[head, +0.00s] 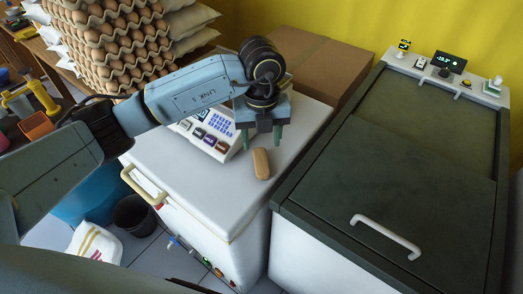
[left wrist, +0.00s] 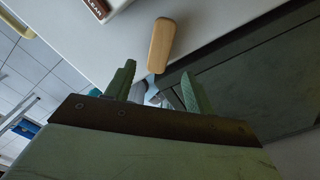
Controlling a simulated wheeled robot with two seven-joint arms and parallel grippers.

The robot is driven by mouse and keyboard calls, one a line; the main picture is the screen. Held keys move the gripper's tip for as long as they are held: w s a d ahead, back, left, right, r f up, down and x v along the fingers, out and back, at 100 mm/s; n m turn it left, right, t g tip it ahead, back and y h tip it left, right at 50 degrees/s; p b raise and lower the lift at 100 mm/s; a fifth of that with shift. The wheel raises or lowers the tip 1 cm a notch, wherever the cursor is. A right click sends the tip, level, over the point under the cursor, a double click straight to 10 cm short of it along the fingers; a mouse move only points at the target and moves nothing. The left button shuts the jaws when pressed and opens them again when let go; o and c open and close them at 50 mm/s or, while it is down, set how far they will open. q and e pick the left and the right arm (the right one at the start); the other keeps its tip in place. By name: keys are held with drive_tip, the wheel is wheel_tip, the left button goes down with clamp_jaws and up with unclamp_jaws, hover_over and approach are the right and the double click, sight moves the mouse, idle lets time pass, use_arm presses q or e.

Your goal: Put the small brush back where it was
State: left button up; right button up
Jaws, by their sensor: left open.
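A small brush (head: 261,163) with a tan wooden body lies on the white top of a chest freezer (head: 215,200), near its right edge. The brush also shows in the left wrist view (left wrist: 161,45), beyond my fingertips. My left gripper (head: 261,142) is above the freezer top, just behind the brush in the head view. Its green fingers are apart with nothing between them. In the left wrist view the open fingers (left wrist: 157,85) point towards the brush and are apart from it. My right gripper is not in view.
A scale or till with keys (head: 205,135) stands beside my left gripper. A cardboard box (head: 325,60) and stacked egg trays (head: 110,40) are behind. A dark-lidded chest (head: 430,130) with a white handle stands to the right. The freezer's front top is clear.

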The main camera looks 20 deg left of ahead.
use_arm(q)
drive_tip(key=shift+r, duration=1.85)
